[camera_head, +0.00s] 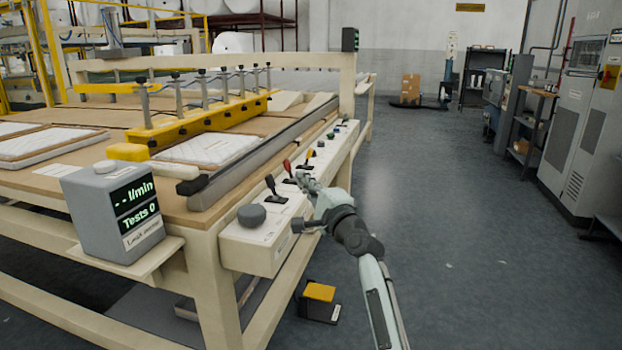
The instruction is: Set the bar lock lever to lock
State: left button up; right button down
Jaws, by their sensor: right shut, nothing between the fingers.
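A cream control panel (262,240) runs along the right edge of the machine table. It carries a black-handled lever (270,184), a red-handled lever (287,166) and an orange-handled lever (309,155). The labels are too small to read, so I cannot tell which one is the bar lock lever. My right gripper (301,179) is shut and empty over the panel, right beside the red lever's base. I cannot tell whether it touches that lever. My left gripper is not in view.
A grey round knob (251,214) sits at the panel's near end. A grey leak meter box (113,208) stands on a shelf at the near left. A yellow clamp bar (200,123) spans the table. A yellow-topped pedal (319,293) lies on the floor. The aisle at right is clear.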

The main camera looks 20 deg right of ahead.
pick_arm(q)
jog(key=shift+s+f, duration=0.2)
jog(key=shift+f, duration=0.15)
pick_arm(e)
jog(key=shift+s+d+r, duration=0.15)
jog(key=shift+s, duration=0.5)
jog(key=shift+s+d+r, duration=0.1)
jog(key=shift+s+r, duration=0.05)
jog(key=shift+s, duration=0.45)
jog(key=shift+w, duration=0.1)
